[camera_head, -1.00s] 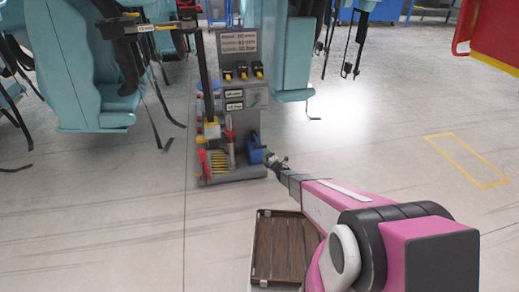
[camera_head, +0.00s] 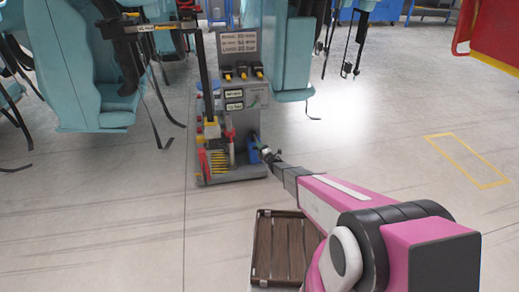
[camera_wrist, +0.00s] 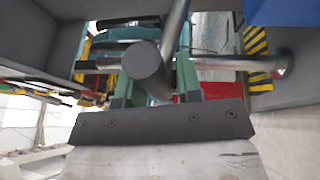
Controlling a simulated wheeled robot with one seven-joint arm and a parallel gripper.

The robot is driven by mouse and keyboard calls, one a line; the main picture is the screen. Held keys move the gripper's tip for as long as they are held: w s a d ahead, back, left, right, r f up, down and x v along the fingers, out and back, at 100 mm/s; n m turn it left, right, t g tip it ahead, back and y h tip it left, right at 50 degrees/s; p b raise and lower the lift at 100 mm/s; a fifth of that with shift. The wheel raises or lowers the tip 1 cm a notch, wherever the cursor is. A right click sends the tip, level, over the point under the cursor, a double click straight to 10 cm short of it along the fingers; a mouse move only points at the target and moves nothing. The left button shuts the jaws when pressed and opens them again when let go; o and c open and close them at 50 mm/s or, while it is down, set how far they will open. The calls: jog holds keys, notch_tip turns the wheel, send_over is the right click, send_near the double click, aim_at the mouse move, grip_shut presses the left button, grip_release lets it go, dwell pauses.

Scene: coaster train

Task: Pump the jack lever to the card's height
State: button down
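The grey jack stand (camera_head: 240,115) is upright at the centre of the head view. The card (camera_head: 238,42) with printed lines is on its top; the text is too small to read. My gripper (camera_head: 268,152) is low at the stand's right side, beside a blue part (camera_head: 253,152). In the wrist view my gripper's green fingers (camera_wrist: 158,88) stand apart. A metal rod (camera_wrist: 176,22) with a dark round end (camera_wrist: 146,60) runs down in front of and between them, perhaps the lever. I cannot tell whether either finger touches it.
Teal seats (camera_head: 78,70) with hanging straps stand at left and behind the stand. A brown slatted tray (camera_head: 283,250) lies on the floor below my arm. A red panel (camera_head: 492,35) is at upper right. The floor at right is clear around a yellow outline (camera_head: 468,160).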

jog(key=shift+r, duration=0.7)
jog(key=w+r+g, duration=0.1)
jog(key=r, duration=0.1)
jog(key=r+m+g+h, duration=0.1)
jog(key=r, duration=0.1)
jog(key=w+r+g+h, duration=0.1)
jog(key=r, duration=0.1)
jog(key=shift+w+a+r, duration=0.1)
jog(key=shift+w+a, duration=0.25)
jog(key=shift+a, duration=0.05)
notch_tip(320, 180, up, 4)
send_over(257, 141)
jog(key=shift+w+a+r+m, duration=0.1)
jog(key=shift+w+r+m, duration=0.2)
jog(key=shift+w+r, duration=0.35)
jog(key=c, duration=0.9)
grip_release()
jog(key=shift+a, duration=0.1)
jog(key=shift+o, duration=0.2)
jog(key=v, duration=1.1)
